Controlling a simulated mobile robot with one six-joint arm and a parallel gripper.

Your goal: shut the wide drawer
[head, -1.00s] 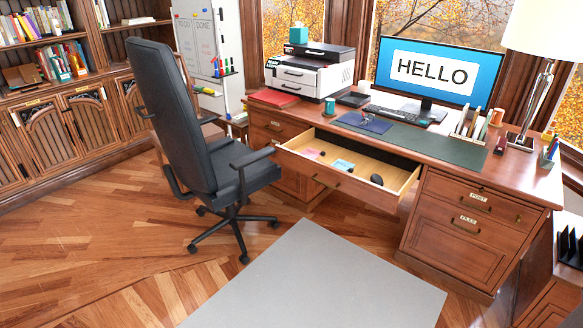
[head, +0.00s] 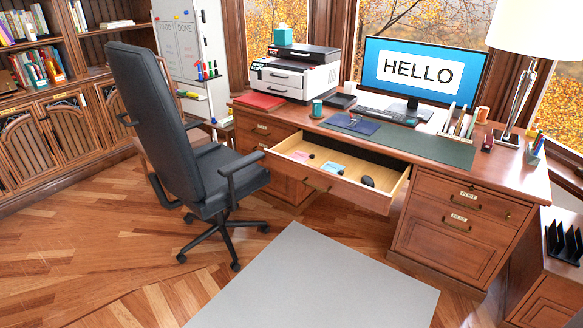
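The wide drawer (head: 335,186) is in the middle of the wooden desk (head: 512,184), under the desktop. It is pulled well out toward the floor mat. Inside lie a pink item (head: 300,156), a blue item (head: 333,167) and a dark rounded object (head: 367,181). A handle (head: 316,186) is on its front panel. My gripper and arm are not in view.
A black office chair (head: 230,178) stands just left of the drawer, its armrest close to the drawer's left front corner. A grey mat (head: 315,285) covers open floor before the desk. Side drawers (head: 452,230) at right are shut.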

